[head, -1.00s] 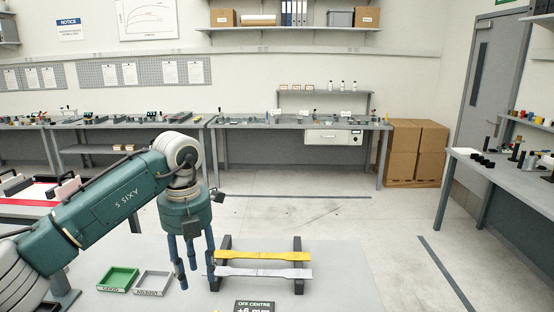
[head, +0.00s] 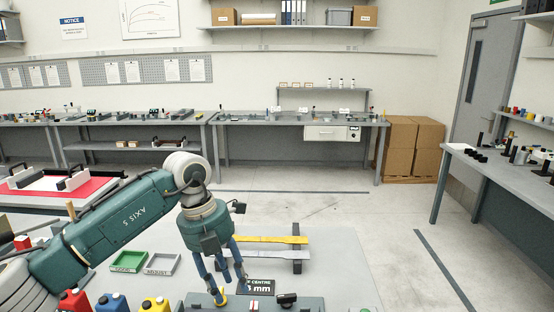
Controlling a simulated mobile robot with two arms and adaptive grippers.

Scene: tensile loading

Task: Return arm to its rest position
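My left arm comes in from the left, and its gripper (head: 222,283) hangs fingers-down over the front of the grey table (head: 345,262). Its fingers are spread, with no held object visible. The fingertips are close to a small yellow part (head: 220,299) by a grey panel; I cannot tell whether they touch. Behind the gripper, a yellow specimen strip (head: 270,240) and a silver strip (head: 270,254) lie across dark rails (head: 296,258), partly hidden by it. My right gripper is out of view.
A green tray (head: 128,261) and a grey tray (head: 162,264) sit left of the gripper.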

